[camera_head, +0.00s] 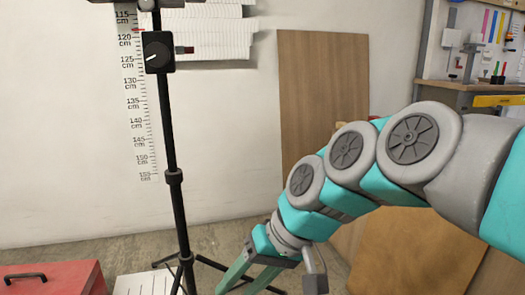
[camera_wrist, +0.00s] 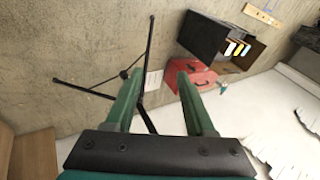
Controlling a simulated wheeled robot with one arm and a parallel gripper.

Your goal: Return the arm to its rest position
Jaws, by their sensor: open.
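My arm comes in from the right in the head view, with teal and grey links, and bends down to my gripper (camera_head: 240,288) at the bottom edge. Its green fingers are apart there, and their tips are partly cut off by the frame. In the wrist view my gripper (camera_wrist: 160,78) shows two green fingers spread wide with nothing between them but floor and a white sheet farther off. The gripper is empty and points down toward the floor.
A black tripod stand (camera_head: 172,130) with a dial box stands left of my gripper, its legs spread near the fingers. A red toolbox (camera_head: 55,278) is at lower left. Brown boards (camera_head: 325,90) lean on the wall. A workbench (camera_head: 470,88) is at upper right.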

